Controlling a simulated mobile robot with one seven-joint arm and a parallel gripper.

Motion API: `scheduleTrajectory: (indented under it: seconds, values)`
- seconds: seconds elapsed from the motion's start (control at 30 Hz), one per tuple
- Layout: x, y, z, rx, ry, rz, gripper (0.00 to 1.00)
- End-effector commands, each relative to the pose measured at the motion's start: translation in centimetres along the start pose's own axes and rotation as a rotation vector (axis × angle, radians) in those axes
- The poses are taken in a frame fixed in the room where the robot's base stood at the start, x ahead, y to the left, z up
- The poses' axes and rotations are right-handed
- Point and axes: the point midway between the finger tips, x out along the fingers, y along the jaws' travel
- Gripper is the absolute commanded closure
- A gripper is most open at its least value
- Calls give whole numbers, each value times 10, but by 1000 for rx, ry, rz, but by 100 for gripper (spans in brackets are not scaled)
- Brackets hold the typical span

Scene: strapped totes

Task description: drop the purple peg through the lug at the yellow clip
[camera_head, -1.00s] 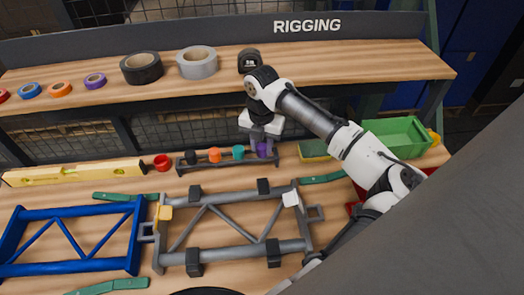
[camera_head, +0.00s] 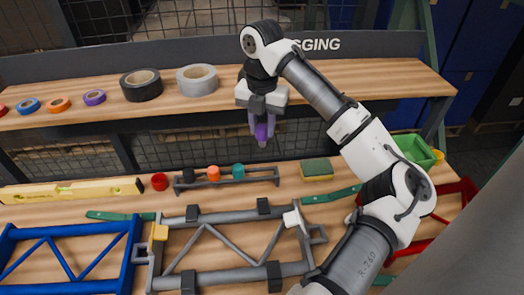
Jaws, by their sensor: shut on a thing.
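My gripper (camera_head: 262,128) is shut on the purple peg (camera_head: 262,133) and holds it upright in the air, above the right end of the peg rack (camera_head: 228,180). The yellow clip (camera_head: 159,233) sits on the left end of the grey frame (camera_head: 225,216), below and left of my gripper. A grey lug (camera_head: 141,252) sticks out from the frame's left end beside the yellow clip. Its hole is too small to see clearly. A white clip (camera_head: 291,218) sits at the frame's right end, with another lug (camera_head: 318,234) beside it.
The rack holds a black, an orange (camera_head: 213,173) and a teal peg (camera_head: 238,171). A blue frame (camera_head: 70,257) lies close to the left lug. A yellow level (camera_head: 75,190), red ring (camera_head: 160,181), sponge (camera_head: 316,169) and green bin (camera_head: 413,150) stand around. A shelf with tape rolls runs behind.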

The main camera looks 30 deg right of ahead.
Motion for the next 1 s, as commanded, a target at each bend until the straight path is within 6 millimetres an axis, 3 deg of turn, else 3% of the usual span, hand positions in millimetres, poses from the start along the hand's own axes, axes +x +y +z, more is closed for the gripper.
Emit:
scheduleTrajectory:
  seconds: [0.1,0.3,1.0]
  values:
    - [-29,0,0,1,-4,-3,94]
    - [-57,0,0,0,-2,-2,94]
    - [-105,0,0,-1,0,0,94]
